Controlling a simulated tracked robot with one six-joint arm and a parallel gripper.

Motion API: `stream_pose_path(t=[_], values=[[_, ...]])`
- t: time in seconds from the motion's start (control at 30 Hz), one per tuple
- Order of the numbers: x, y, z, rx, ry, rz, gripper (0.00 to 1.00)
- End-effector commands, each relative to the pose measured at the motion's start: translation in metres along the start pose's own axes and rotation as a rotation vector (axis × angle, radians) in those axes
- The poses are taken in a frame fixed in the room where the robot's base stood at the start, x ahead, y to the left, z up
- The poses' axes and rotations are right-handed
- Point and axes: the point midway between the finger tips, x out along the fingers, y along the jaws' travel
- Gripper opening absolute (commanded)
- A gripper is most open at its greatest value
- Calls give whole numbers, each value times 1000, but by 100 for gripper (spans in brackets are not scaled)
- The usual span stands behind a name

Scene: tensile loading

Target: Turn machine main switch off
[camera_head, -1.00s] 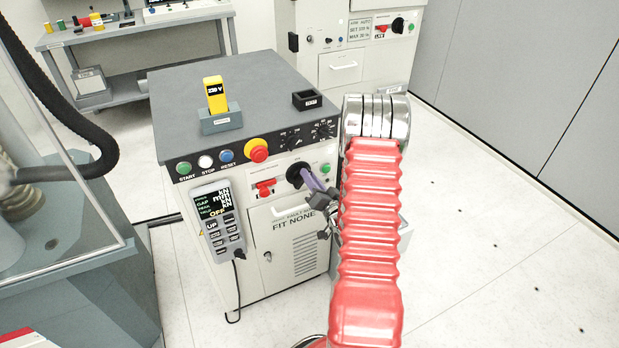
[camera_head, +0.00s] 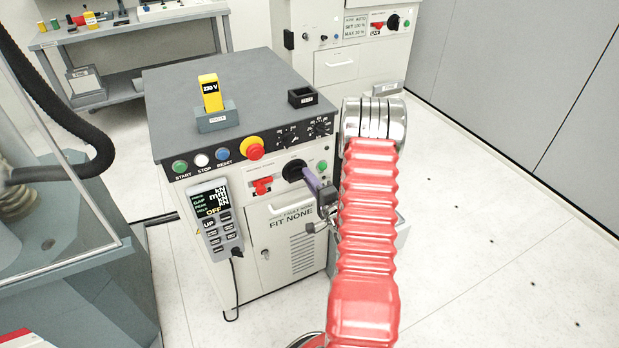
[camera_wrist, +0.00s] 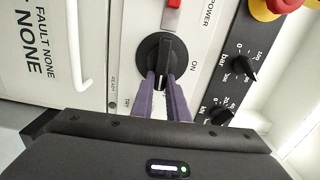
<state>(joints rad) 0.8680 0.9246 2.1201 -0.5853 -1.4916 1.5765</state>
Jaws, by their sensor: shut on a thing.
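The black rotary switch (camera_head: 291,169) is on the front panel of the grey-white machine cabinet. In the wrist view, its round dial (camera_wrist: 150,50) has a raised grip bar and lies beside the word ON. My gripper (camera_wrist: 162,80) has its two purple fingers closed on either side of the bar. In the head view, my gripper (camera_head: 311,179) reaches the switch from the right, and its far finger is partly hidden. A red switch handle (camera_head: 262,185) sits left of the black one, near the word POWER, and is not touched.
A red-and-yellow emergency stop (camera_head: 252,148) and small knobs (camera_head: 321,126) sit just above. A display pendant (camera_head: 216,216) hangs at the left front. A yellow 230 V block (camera_head: 210,93) stands on the cabinet top. Open floor (camera_head: 470,250) lies to the right.

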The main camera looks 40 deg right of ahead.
Motion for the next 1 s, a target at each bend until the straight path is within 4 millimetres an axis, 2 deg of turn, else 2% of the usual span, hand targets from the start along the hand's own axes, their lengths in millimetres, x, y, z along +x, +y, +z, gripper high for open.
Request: stream_pose_path(t=[0.03,0.6,0.63,0.9,1.0], values=[[-1,3,-5,18,12,6,0],[-2,5,-5,66,14,9,0],[-2,6,-5,66,14,9,15],[-1,4,-3,64,8,5,33],[-1,3,-2,64,6,4,33]])
